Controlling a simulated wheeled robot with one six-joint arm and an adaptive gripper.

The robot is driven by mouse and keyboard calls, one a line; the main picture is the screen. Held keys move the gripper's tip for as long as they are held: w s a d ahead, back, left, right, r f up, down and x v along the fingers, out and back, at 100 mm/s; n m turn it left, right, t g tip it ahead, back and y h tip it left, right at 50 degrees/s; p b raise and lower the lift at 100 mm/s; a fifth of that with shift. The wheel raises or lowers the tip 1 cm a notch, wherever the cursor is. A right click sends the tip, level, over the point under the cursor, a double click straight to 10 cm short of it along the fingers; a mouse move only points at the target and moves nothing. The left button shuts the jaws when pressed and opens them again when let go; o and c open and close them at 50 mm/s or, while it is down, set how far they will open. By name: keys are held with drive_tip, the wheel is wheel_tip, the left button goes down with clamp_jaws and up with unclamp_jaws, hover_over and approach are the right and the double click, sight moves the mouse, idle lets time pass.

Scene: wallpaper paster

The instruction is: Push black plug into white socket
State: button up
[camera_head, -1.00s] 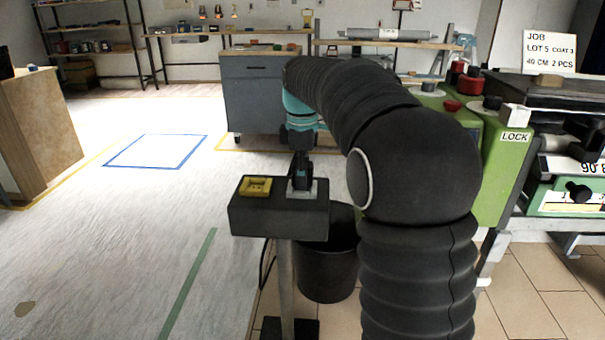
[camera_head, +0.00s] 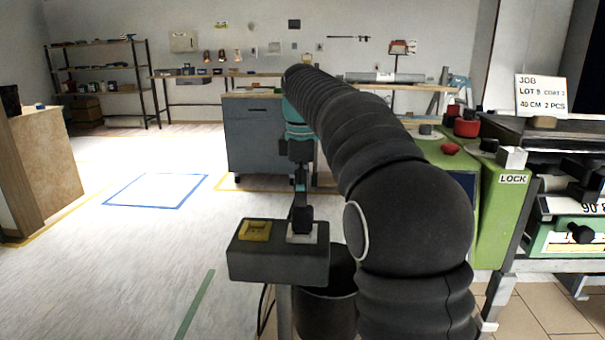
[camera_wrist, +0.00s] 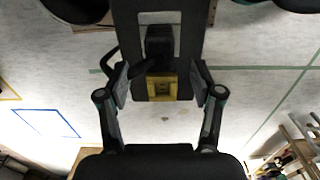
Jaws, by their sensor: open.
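The black plug (camera_head: 300,220) stands upright at the white socket (camera_head: 316,234) on the right part of a dark box top; how deep it sits cannot be told. In the wrist view the plug (camera_wrist: 159,42) shows beyond the yellow socket (camera_wrist: 162,88), with a pale patch of the white socket (camera_wrist: 156,18) behind it. My gripper (camera_head: 301,185) is directly above the plug in the head view. In the wrist view its fingers (camera_wrist: 160,72) are spread apart on either side, with nothing held between them.
The dark box (camera_head: 275,265) sits on a post and also carries a yellow socket (camera_head: 255,230) at left. The green machine (camera_head: 492,215) is at right. The floor at left is clear.

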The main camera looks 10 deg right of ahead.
sight(303, 210)
drive_tip(key=shift+r, duration=2.2)
drive_tip(key=shift+s, duration=0.15)
drive_tip(key=shift+s+r, duration=0.1)
drive_tip(key=shift+s, duration=0.3)
drive_tip(key=s+f+m+t, duration=0.2)
drive_tip(key=s+f+m, duration=0.5)
drive_tip(key=s, duration=0.7)
drive_tip(key=s+f+m+t, duration=0.3)
drive_tip(key=s+f+m, duration=0.4)
drive_tip(key=s, duration=0.8)
wheel_tip(303, 210, down, 4)
drive_tip(key=shift+s+r, duration=0.15)
